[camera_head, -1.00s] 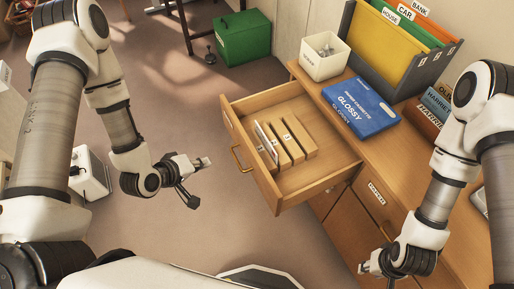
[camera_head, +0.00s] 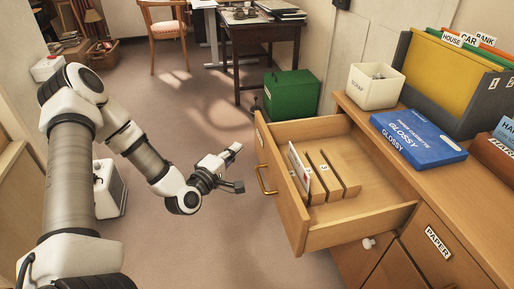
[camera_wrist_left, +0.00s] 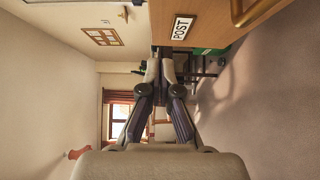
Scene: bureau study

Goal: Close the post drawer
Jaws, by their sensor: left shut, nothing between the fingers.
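The post drawer (camera_head: 285,187) stands pulled out from the wooden bureau, with wooden dividers and a white envelope (camera_head: 299,168) inside. Its brass handle (camera_head: 265,180) is on the front, which faces left. In the left wrist view the drawer front shows the POST label (camera_wrist_left: 182,28) and part of the handle (camera_wrist_left: 250,8). My left gripper (camera_head: 238,166) is shut and empty. It is to the left of the handle, apart from it, with its fingers pointing toward the drawer side. My right gripper is out of view.
On the bureau top are a blue glossy paper box (camera_head: 418,137), a white scrap bin (camera_head: 376,90) and a file holder (camera_head: 440,80). A closed paper drawer (camera_head: 437,245) is below right. A green box (camera_head: 291,95) stands on the floor.

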